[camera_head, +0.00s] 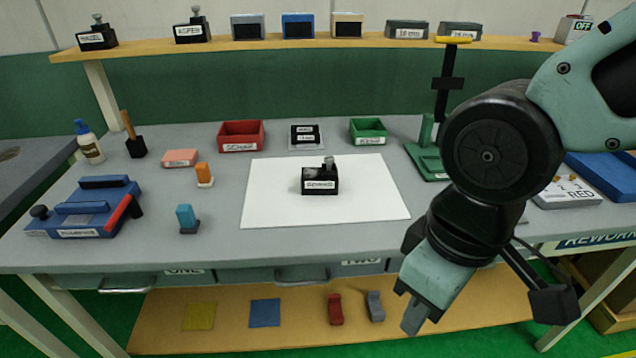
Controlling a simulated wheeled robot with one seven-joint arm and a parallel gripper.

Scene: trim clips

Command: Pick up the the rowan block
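A black block (320,180) with a grey knob on top and a white label stands upright on a white sheet (270,205) in the middle of the bench. Its label is too small to read surely, so I cannot confirm that it says rowan. Similar black blocks labelled HAZEL (97,38) and ASPEN (192,31) stand on the back shelf. My gripper (412,308) points down in front of the bench's front edge, to the right of the sheet and apart from the block. Its fingers are seen from the side, so their opening is hidden.
A red bin (241,136), a small black-topped item (305,136) and a green bin (368,131) stand behind the sheet. A blue fixture (90,208) and orange (204,174) and teal (187,219) pieces are left. A green stand (427,160) is right. The sheet around the block is clear.

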